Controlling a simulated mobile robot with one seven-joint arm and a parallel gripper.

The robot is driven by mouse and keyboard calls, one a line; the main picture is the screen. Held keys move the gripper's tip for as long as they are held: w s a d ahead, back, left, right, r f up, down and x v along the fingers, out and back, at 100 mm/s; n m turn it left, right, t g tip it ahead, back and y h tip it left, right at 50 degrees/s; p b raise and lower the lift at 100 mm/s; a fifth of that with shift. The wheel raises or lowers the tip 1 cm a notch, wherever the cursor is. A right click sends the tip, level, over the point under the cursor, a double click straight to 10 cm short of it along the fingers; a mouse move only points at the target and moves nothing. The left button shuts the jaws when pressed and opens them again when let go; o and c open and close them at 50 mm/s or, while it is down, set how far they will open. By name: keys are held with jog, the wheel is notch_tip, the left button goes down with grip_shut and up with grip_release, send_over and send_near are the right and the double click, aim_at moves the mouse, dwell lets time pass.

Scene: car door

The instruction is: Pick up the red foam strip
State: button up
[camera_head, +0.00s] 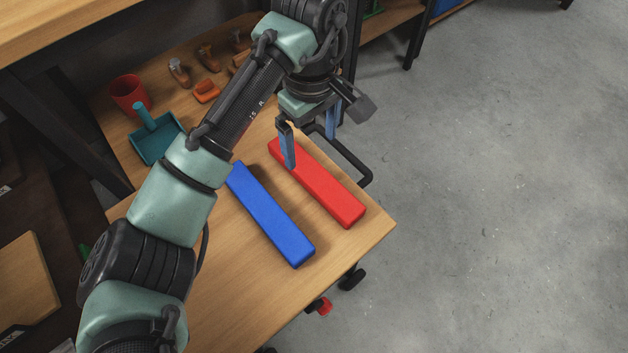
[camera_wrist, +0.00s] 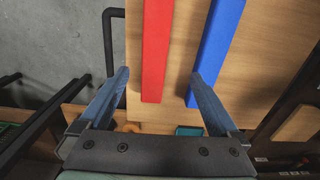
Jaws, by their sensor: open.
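The red foam strip (camera_head: 325,188) lies flat on the wooden table (camera_head: 232,289), near its right edge. A blue strip (camera_head: 270,217) lies roughly parallel to it, on its left. My gripper (camera_head: 310,142) is open and empty above the far end of the red strip. In the wrist view the red strip (camera_wrist: 155,52) runs up from between the fingertips of my gripper (camera_wrist: 160,82), nearer the left one. The blue strip (camera_wrist: 216,50) passes by the right fingertip. The gap in height between fingers and strips is hard to tell.
A teal dustpan (camera_head: 156,136), a red cup (camera_head: 129,93), an orange block (camera_head: 206,91) and several wooden-handled tools (camera_head: 180,72) stand at the back of the table. A black bent bar (camera_head: 350,158) runs along the right edge. The near part of the table is clear.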

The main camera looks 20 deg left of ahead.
jog(key=b, duration=0.4)
send_over(314, 174)
jog(key=f, duration=0.6)
jog(key=shift+s+f, duration=0.35)
jog(key=shift+s, duration=0.05)
jog(key=f+b, duration=0.3)
jog(key=w+f+b, duration=0.1)
jog(key=f+b, duration=0.1)
jog(key=shift+f, duration=0.2)
jog(key=shift+r, duration=0.1)
jog(key=c, duration=1.4)
